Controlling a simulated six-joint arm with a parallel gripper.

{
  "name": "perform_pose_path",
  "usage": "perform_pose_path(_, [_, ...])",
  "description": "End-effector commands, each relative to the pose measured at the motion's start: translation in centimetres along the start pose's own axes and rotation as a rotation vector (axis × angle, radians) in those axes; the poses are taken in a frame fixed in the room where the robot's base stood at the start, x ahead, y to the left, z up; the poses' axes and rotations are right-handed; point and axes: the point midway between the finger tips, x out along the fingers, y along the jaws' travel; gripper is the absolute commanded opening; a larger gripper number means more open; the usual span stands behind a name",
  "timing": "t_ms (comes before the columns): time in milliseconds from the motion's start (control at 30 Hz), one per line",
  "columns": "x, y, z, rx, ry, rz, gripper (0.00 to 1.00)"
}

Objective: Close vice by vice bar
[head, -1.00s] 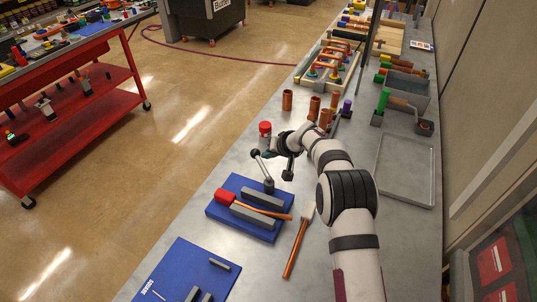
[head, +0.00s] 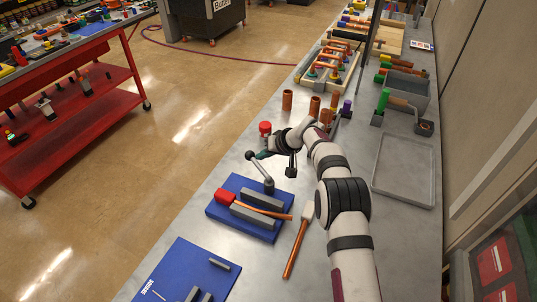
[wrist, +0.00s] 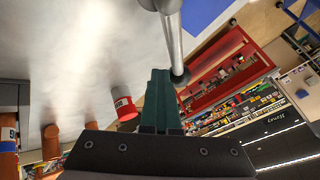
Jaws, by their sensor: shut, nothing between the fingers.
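The vice has a blue base (head: 214,210) with two long grey jaws (head: 262,198), and it sits on the grey bench. A hammer-like piece with a red head (head: 225,197) and a copper-coloured handle lies along the jaws. The vice bar (head: 259,171) is a slanted metal rod with a dark ball end, rising from the far end of the vice. It also shows large in the wrist view (wrist: 172,40). My gripper (head: 261,154) is beside the bar's upper end, on its right. In the wrist view its green fingers (wrist: 160,73) are shut and empty, close to the ball; contact cannot be told.
A red-topped can (head: 265,128) stands just beyond my gripper, with copper cylinders (head: 287,100) behind. A mallet (head: 300,240) lies right of the vice. A second blue plate (head: 185,270) is nearer the front. An empty grey tray (head: 404,170) lies at right.

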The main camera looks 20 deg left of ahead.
Motion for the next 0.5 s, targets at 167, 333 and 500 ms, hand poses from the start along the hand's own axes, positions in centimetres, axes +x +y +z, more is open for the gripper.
perform_pose_path(167, [0.5, -1.3, 0.4, -0.047, -0.029, -0.031, 0.0])
perform_pose_path(333, [0.8, -2.5, 0.9, -0.047, -0.028, -0.031, 0.0])
perform_pose_path(500, [1.1, -3.6, 1.5, -0.151, -0.086, -0.095, 0.0])
